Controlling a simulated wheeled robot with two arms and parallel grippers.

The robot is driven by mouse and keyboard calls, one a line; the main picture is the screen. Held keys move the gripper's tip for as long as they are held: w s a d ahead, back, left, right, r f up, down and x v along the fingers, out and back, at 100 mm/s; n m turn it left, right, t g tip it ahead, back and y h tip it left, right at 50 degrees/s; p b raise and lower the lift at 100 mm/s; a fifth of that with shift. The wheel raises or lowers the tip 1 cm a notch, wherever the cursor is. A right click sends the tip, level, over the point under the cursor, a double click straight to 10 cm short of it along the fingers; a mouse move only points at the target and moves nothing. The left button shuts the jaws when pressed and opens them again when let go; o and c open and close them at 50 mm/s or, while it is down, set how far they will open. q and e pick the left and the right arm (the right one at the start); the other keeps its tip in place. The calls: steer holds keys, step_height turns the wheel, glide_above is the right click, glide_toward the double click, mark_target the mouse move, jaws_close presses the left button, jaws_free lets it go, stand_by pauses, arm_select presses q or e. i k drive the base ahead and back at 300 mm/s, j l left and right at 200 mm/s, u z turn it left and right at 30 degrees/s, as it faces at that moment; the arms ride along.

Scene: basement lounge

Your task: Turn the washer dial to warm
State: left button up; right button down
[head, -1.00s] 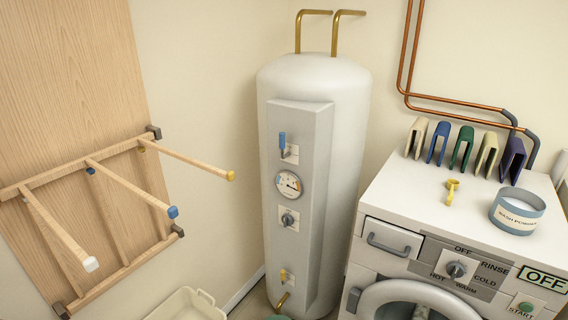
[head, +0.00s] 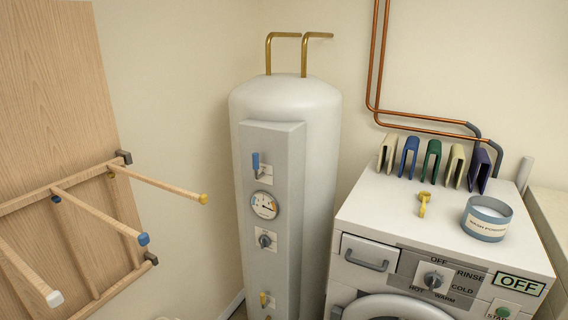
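The white washer (head: 349,212) stands at the lower right. Its grey dial (head: 433,280) sits on a pale plate in the front panel, ringed by the labels OFF, RINSE, COLD, WARM and HOT. WARM (head: 445,297) is printed below the dial, slightly to the right. The dial's exact pointing is too small to tell. A display (head: 520,283) to its right reads OFF. A green start button (head: 502,311) shows at the lower edge. Neither of my grippers is in view.
On the washer top are a yellow scoop-like item (head: 424,204), a blue-grey wash powder tub (head: 487,219) and several coloured clips at the back. A white tank (head: 285,107) stands left of the washer. A wooden rack (head: 157,184) juts from the left wall.

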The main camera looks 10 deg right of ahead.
mark_target(432, 279)
steer(key=l+z, duration=0.2)
steer(key=z, duration=0.95)
steer(key=i+l+u, duration=0.2)
steer(key=l, duration=0.15)
steer(key=l+u, duration=0.2)
steer(key=l, duration=0.2)
steer(key=i+l+u, duration=0.2)
steer(key=l, duration=0.2)
steer(key=k+j, duration=0.05)
steer(key=k, duration=0.05)
